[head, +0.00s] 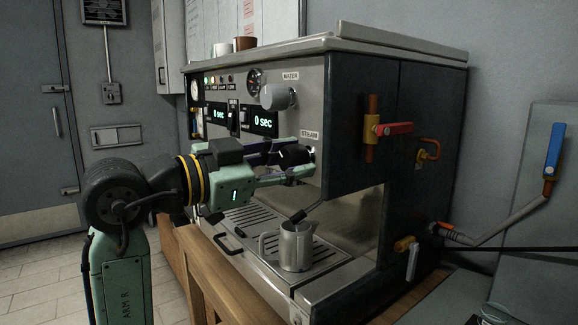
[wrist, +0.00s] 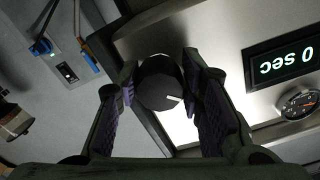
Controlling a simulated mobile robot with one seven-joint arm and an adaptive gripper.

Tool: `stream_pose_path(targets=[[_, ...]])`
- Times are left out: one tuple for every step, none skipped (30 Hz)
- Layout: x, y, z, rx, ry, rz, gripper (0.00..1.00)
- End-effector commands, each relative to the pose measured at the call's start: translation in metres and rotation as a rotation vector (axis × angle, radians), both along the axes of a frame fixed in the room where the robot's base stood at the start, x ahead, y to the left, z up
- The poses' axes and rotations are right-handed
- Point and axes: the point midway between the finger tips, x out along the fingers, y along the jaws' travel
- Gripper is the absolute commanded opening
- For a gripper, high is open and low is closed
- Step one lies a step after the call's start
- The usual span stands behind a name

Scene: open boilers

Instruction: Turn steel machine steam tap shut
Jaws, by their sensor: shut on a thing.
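The steel machine (head: 345,100) stands on a wooden counter. Its steam tap is a round black knob with a white pointer mark, just under the STEAM label on the front panel. The knob (wrist: 158,84) sits between my fingertips in the wrist view, and the white mark points to the lower right there. In the head view the knob (head: 294,154) is partly hidden by my fingers. My gripper (head: 290,163) reaches in from the left and is shut on the knob; it also shows in the wrist view (wrist: 158,80).
A steel jug (head: 296,246) stands on the drip tray (head: 250,232) below the steam wand. A grey WATER knob (head: 277,97) is above my gripper. A red-handled valve (head: 392,129) and a blue-handled valve (head: 554,150) are at the right. Two cups stand on top.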

Motion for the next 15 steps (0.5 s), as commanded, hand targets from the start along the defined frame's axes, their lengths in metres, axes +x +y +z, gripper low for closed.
stream_pose_path(targets=[[-0.0001, -0.0001, -0.0016, 0.021, -0.033, -0.001, 0.07], [-0.0001, -0.0002, -0.0016, 0.037, -0.054, -0.001, 0.07], [0.0001, -0.0002, -0.0017, 0.058, -0.083, -0.001, 0.07], [0.0002, -0.0002, -0.0016, 0.075, -0.105, 0.0, 0.07], [0.0003, 0.0, -0.0015, 0.091, -0.128, -0.001, 0.07], [0.0004, 0.0001, -0.0014, 0.113, -0.159, -0.001, 0.07], [0.0004, 0.0003, -0.0013, 0.13, -0.182, -0.001, 0.07], [0.0004, 0.0003, -0.0012, 0.147, -0.205, -0.001, 0.07], [0.0005, 0.0002, -0.0012, 0.17, -0.236, -0.002, 0.07], [0.0005, 0.0001, -0.0011, 0.187, -0.26, -0.002, 0.07], [0.0006, 0.0002, -0.0009, 0.203, -0.283, -0.001, 0.07], [0.0007, 0.0004, -0.0006, 0.226, -0.313, -0.001, 0.07], [0.0009, 0.0007, -0.0004, 0.241, -0.336, 0.0, 0.07], [0.0011, 0.0008, -0.0003, 0.257, -0.357, 0.0, 0.07], [0.0012, 0.001, -0.0002, 0.278, -0.386, 0.0, 0.07]])
